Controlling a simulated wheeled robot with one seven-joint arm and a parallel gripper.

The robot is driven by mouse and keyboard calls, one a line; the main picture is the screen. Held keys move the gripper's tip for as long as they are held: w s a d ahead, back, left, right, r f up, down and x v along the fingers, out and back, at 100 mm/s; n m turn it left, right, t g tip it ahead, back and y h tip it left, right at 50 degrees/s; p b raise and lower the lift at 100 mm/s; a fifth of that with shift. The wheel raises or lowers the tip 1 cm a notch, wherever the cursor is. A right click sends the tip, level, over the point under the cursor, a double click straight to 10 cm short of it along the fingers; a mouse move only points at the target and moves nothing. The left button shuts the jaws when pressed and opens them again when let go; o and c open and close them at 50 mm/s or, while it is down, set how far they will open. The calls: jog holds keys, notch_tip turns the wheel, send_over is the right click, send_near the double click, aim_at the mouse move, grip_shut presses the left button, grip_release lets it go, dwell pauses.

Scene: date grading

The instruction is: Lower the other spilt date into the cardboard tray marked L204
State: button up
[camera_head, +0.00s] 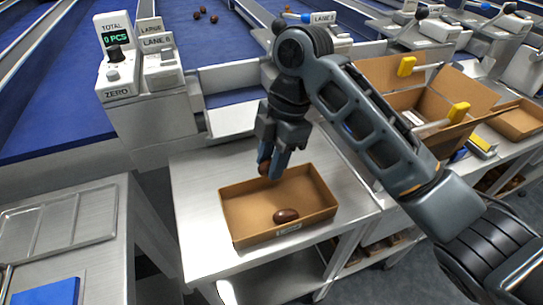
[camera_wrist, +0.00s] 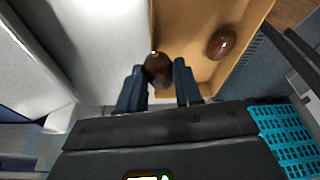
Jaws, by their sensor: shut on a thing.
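The cardboard tray (camera_head: 238,236) is open and stands on a metal table. Its small front label is too small to read. One brown date (camera_head: 286,216) lies on the tray floor near the front wall; it also shows in the wrist view (camera_wrist: 221,42). My gripper (camera_head: 272,168) points down at the tray's back edge. A second brown date (camera_wrist: 158,68) is between its fingertips (camera_wrist: 158,78), and the gripper is shut on it. In the head view this held date (camera_head: 264,169) is partly hidden by the fingers. Whether it touches the tray wall I cannot tell.
A lane sign and a display unit (camera_head: 116,60) stand behind the table. A larger open cardboard box (camera_head: 400,72) with yellow-handled parts is at right. Several dates (camera_head: 200,14) lie on the blue belt at the back. The metal table (camera_head: 190,200) is bare left of the tray.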

jog(key=shift+f+b, duration=0.4)
jog(key=shift+f, duration=0.3)
dwell(0.8)
jog(key=o, duration=0.7)
jog(key=shift+o, duration=0.2)
